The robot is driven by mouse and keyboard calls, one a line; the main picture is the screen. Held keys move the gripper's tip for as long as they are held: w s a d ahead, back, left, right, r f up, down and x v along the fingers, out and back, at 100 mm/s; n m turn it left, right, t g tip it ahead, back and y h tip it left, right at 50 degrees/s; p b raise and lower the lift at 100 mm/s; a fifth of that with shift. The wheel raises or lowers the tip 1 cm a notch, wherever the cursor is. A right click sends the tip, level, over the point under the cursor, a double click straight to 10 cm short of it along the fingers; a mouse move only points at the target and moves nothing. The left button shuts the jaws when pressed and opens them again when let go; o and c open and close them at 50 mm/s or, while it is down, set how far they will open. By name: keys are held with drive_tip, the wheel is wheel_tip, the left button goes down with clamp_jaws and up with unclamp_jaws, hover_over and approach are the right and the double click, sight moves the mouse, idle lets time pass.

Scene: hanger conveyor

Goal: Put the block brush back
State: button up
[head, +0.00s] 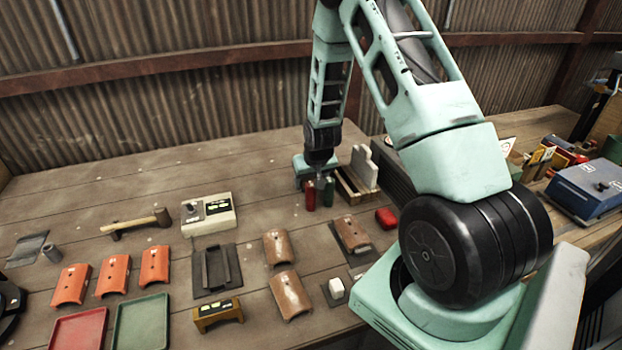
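My gripper (317,181) points down over the back middle of the bench, just above a red cylinder (310,196) and a green cylinder (328,192) that stand side by side. Its fingertips are small and dark here, so I cannot tell whether they are open or shut, or touching either cylinder. I cannot pick out the block brush with certainty. A small wooden box (345,198) stands just right of the gripper, with a pale upright piece (365,166) at it. A small white block (337,288) sits on a dark pad nearer the front.
Orange tiles (113,275), brown tiles (290,294), a hammer (135,224), a control box (209,214), a dark channelled plate (215,270), a yellow device (218,314), red (78,330) and green (142,324) trays, and a red object (386,218) occupy the bench. The back left is clear.

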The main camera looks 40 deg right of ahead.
drive_tip(key=o, duration=0.4)
drive_tip(key=shift+c, duration=0.2)
drive_tip(key=shift+r, duration=0.2)
drive_tip(key=b+v, duration=0.2)
drive_tip(key=v, duration=1)
drive_tip(key=s+a+r+n+g+y, duration=0.1)
drive_tip(key=s+a+r+n+y, duration=0.15)
drive_tip(key=a, duration=1.05)
drive_tip(key=s+a+r+n+g+y, duration=0.1)
drive_tip(key=s+a+r+n, duration=0.25)
drive_tip(key=a, duration=0.85)
drive_tip(key=s+a+r+n+g, duration=0.2)
drive_tip(key=s+a+n, duration=0.5)
drive_tip(key=s+a, duration=0.4)
drive_tip(key=s+h, duration=0.1)
drive_tip(key=s, duration=0.5)
drive_tip(key=shift+s+a+r, duration=0.2)
drive_tip(key=shift+s+a, duration=0.05)
